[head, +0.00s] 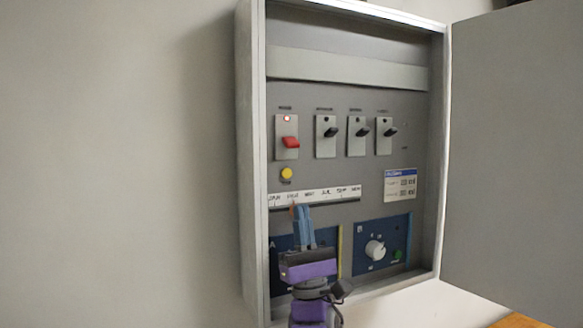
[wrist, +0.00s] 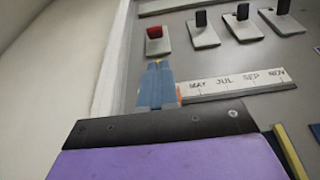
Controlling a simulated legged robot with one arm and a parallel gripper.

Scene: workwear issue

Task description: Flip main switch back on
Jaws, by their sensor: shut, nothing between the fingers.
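The main switch, a red lever (head: 290,143) on a pale plate, is at the left end of the switch row. A small red light glows above the lever in the head view. The red lever also shows in the wrist view (wrist: 155,32), up beyond my fingertips. My gripper (head: 302,208) is shut and empty, with its blue fingers pointing up. It is below the red lever and apart from it, in front of the white month strip. In the wrist view the fingers (wrist: 158,65) cover part of the strip and hide the yellow button.
Several black switches (head: 327,132) stand right of the red one. A yellow button (head: 286,174) is below the red lever. A label strip (head: 335,194) and a dial (head: 375,250) are lower. The cabinet door (head: 515,150) hangs open at right.

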